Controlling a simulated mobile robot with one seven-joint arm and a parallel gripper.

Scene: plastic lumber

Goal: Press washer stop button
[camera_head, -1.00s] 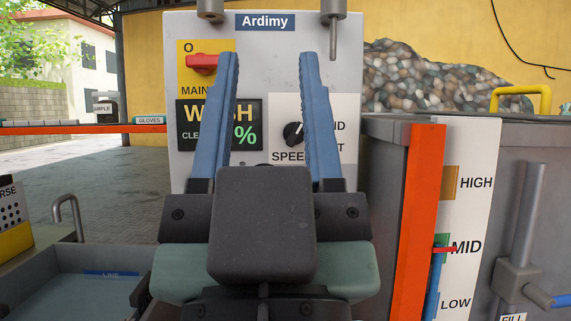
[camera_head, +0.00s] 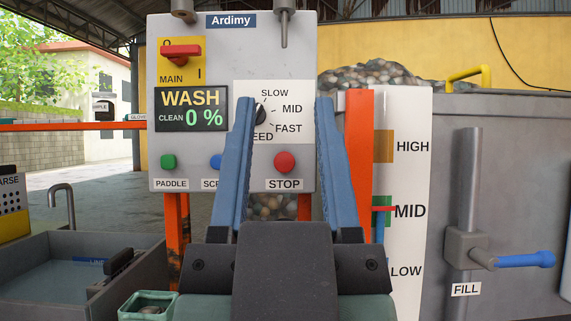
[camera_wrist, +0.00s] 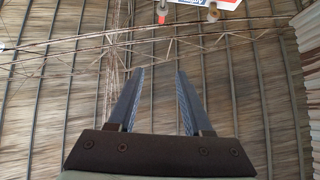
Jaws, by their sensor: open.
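The red STOP button (camera_head: 285,162) is at the lower right of the grey Ardimy washer panel (camera_head: 300,60), above its STOP label. It shows in the gap between my gripper's fingers. My gripper (camera_head: 284,100) is open and empty, its blue fingers pointing up in front of the panel. The display (camera_head: 191,109) reads WASH, CLEAN 0 %. In the wrist view my gripper (camera_wrist: 160,70) is open against the roof, and the button is not seen there.
A green PADDLE button (camera_head: 168,162) is at the panel's lower left, and a red main switch (camera_head: 181,51) is at its upper left. A grey tank with a level scale (camera_head: 415,180) and blue FILL handle (camera_head: 525,259) stands right. A basin (camera_head: 50,260) is lower left.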

